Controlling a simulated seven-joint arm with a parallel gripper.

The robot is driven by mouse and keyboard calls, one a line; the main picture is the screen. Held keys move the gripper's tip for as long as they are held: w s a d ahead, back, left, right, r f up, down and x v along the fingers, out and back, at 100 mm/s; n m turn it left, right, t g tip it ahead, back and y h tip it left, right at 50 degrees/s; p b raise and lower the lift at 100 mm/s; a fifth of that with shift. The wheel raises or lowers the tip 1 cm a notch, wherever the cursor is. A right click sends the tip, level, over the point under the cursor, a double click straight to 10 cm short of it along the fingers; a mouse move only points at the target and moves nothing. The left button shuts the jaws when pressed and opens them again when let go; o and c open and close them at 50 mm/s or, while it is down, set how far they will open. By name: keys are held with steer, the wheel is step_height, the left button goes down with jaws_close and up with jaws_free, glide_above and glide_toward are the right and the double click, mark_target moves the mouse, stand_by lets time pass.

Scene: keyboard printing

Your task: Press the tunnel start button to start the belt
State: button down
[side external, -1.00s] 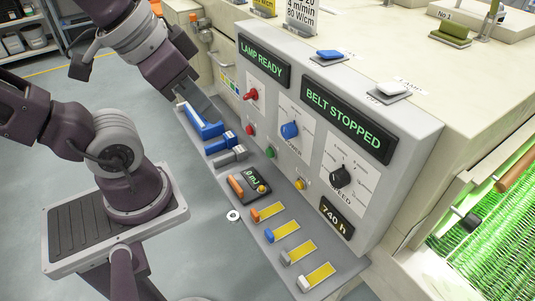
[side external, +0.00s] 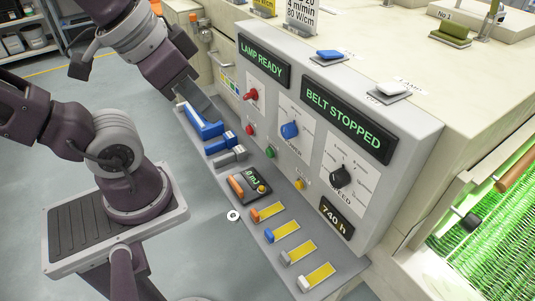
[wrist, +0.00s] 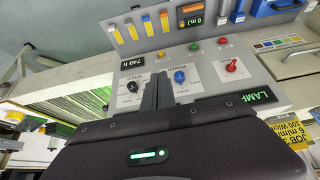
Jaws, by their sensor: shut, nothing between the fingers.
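The grey control panel (side external: 405,120) carries a red button (side external: 250,129), a green button (side external: 270,152) and a yellow button (side external: 300,184) in a row along its lower face. Their labels are too small to read, so I cannot tell by text which is the start button. The display (side external: 347,119) reads BELT STOPPED. In the wrist view the green button (wrist: 193,47) is uncovered, beyond the fingertips. My gripper (wrist: 158,80) is shut and empty, its fingers between the black knob (wrist: 132,86) and the blue knob (wrist: 179,77) in that view. It touches no button that I can see.
A red lever (side external: 252,94) and a LAMP READY display (side external: 264,60) are on the panel. A shelf below holds blue tools (side external: 205,125), an orange-handled meter (side external: 248,186) and several strips with yellow backings (side external: 286,231). Green mesh (side external: 495,235) lies at the right.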

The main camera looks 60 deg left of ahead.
steer(key=w+a+r+t+y, duration=0.6)
steer(key=w+a+r+t, duration=0.4)
steer(key=w+a+r, duration=0.95)
steer(key=s+d+f+m+g+h, duration=0.3)
steer(key=s+f+h, duration=0.35)
steer(key=f, duration=0.25)
steer(key=s+d+f+m+g+h, duration=0.25)
steer(key=s+f+h, duration=0.25)
steer(key=s+f, duration=0.25)
step_height(320, 180, down, 33)
steer(key=shift+w+g, duration=0.4)
steer(key=shift+g, duration=0.05)
steer(key=shift+w+a+f+m, duration=0.1)
steer(key=shift+w+m, duration=0.05)
steer(key=shift+m, duration=0.1)
